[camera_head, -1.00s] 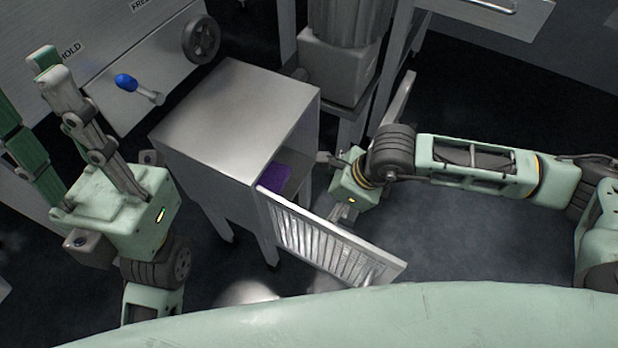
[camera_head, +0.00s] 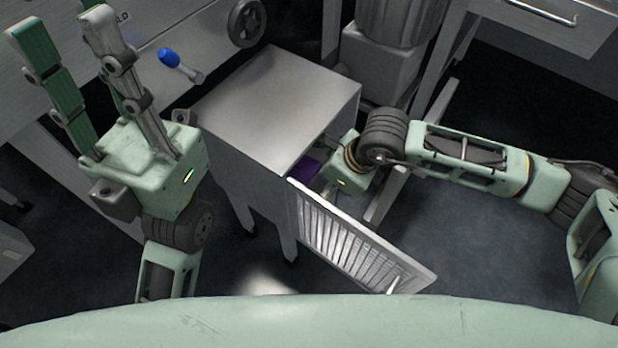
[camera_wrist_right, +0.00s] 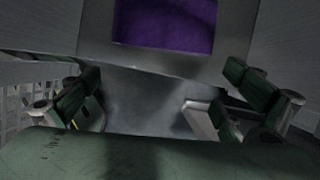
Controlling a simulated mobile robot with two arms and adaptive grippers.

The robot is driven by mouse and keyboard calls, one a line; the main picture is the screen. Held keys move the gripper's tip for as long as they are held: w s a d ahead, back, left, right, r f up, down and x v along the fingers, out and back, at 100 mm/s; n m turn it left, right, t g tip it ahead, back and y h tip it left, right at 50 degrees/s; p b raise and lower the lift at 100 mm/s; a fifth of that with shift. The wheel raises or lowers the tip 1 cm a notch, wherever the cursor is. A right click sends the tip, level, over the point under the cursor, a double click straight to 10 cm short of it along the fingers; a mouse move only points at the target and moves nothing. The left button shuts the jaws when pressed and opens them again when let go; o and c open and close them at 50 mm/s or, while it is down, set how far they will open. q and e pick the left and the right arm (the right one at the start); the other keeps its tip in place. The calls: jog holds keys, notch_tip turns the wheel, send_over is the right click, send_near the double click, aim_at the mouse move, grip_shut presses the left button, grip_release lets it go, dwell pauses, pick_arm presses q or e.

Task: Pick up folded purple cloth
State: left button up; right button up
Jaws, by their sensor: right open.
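The folded purple cloth (camera_wrist_right: 166,24) lies inside the metal cabinet (camera_head: 275,100), near its open front. In the head view only a small purple patch (camera_head: 305,168) shows past the cabinet's edge. My right gripper (camera_wrist_right: 160,108) is open and empty in the right wrist view, its fingers spread to either side, with the cloth beyond and between them. In the head view the right gripper reaches into the cabinet's opening, and its fingers are hidden. My left gripper (camera_head: 55,25) points up at the left, its two fingers apart, away from the cabinet.
The louvred cabinet door (camera_head: 360,240) stands open toward me, close to my right gripper. A large metal machine with a handwheel (camera_head: 247,22) and blue-knobbed lever (camera_head: 170,58) is behind at left. A bin (camera_head: 395,60) and a drawer table (camera_head: 545,40) stand at the back.

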aim_at(306, 179)
jog(key=w+a, duration=0.1)
jog(key=a, duration=0.1)
jog(key=w+a+b, duration=0.1)
jog(key=a, duration=0.1)
jog(key=shift+w+f, duration=0.1)
jog(key=shift+w, duration=0.05)
jog(key=shift+w+a+f+b, duration=0.15)
jog(key=shift+a+f+b, duration=0.05)
jog(key=shift+f+b, duration=0.25)
jog(key=shift+c, duration=0.5)
jog(key=c, duration=1.1)
jog(key=shift+d, duration=0.1)
jog(key=shift+c, duration=0.8)
